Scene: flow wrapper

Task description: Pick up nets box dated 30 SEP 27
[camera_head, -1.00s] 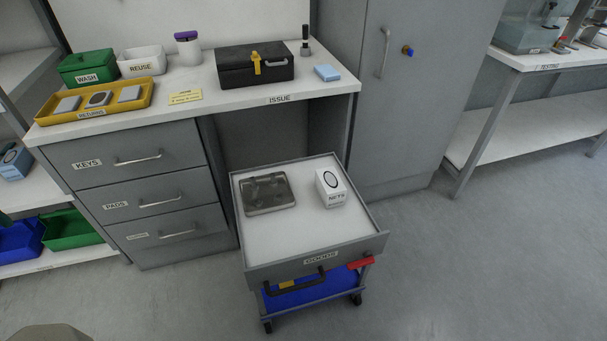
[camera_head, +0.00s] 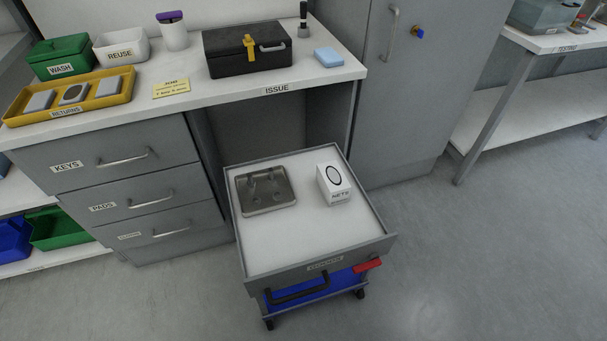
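A white box labelled NETS (camera_head: 335,184), with a dark oval on its top, stands in the right part of the open tray of the cart (camera_head: 285,238). No date can be read on it from here. A grey metal plate with several shapes on it (camera_head: 265,189) lies to its left in the same tray, apart from it. My gripper is not in view.
The cart has a dark front handle (camera_head: 300,290), a red piece (camera_head: 367,265) and a blue lower bin. Behind it stands the ISSUE bench (camera_head: 225,98) with a black toolbox (camera_head: 247,52) and a yellow tray (camera_head: 70,99). A grey cabinet is behind right. Floor to the right is clear.

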